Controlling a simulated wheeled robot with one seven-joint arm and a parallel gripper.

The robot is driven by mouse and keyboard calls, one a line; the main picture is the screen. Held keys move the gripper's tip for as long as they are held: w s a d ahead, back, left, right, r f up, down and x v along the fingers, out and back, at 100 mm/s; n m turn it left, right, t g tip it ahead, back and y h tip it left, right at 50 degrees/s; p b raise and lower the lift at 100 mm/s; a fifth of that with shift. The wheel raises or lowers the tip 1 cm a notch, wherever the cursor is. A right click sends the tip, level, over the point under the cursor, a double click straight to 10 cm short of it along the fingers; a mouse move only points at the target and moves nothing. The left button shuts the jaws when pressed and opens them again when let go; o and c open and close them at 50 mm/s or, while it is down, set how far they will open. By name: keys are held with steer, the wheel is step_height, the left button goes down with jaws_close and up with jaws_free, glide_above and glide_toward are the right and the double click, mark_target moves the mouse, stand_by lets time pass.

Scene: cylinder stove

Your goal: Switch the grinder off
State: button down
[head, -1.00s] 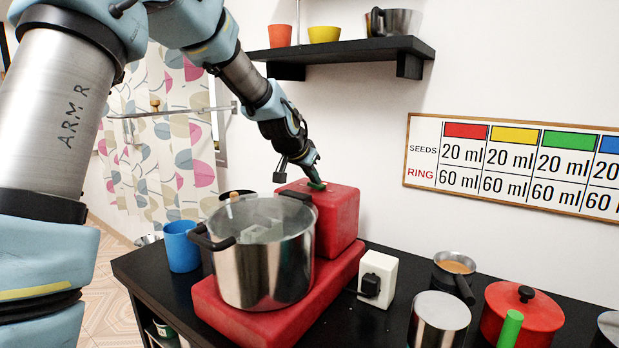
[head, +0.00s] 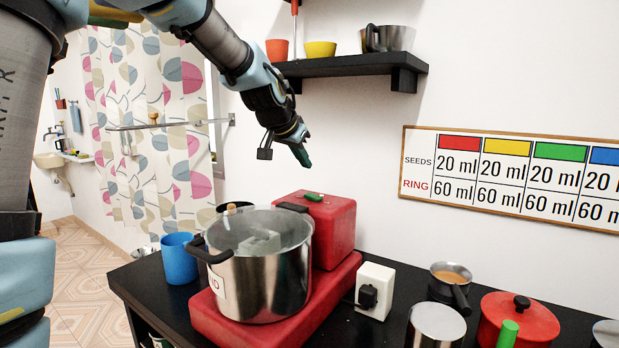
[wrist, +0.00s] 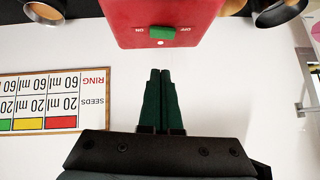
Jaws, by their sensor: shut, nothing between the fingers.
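The grinder is a red stepped body (head: 335,225) on the black counter, with a steel pot (head: 285,285) standing on its low base. A green rocker switch (head: 313,197) sits on top of the tall block. In the wrist view, upside down, the switch (wrist: 161,33) lies between the words ON and OFF. Which side is pressed I cannot tell. My gripper (head: 304,160) is above the switch, clear of it, pointing down. In the wrist view its dark green fingers (wrist: 161,72) are together and empty.
A white socket with a black plug (head: 374,290) stands right of the grinder. A blue cup (head: 178,260) is left of the pot. A small pan (head: 450,274) and a red lidded pot (head: 517,322) are at right. A black shelf (head: 350,64) hangs behind my wrist.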

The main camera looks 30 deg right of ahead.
steer(key=v, duration=0.3)
steer(key=shift+a+r+b, duration=0.1)
steer(key=shift+b, duration=0.2)
steer(key=shift+w+r+p, duration=0.2)
steer(key=shift+w+p, duration=0.3)
steer(key=shift+w, duration=0.25)
steer(key=shift+w+f, duration=0.1)
steer(key=p, duration=0.4)
glide_above(311, 196)
step_height(311, 196, down, 7)
steer(key=shift+a, duration=0.1)
steer(key=f, duration=0.2)
steer(key=f+p, duration=0.1)
steer(key=shift+a, duration=0.25)
steer(key=shift+w+f, duration=0.1)
steer(key=shift+f, duration=0.3)
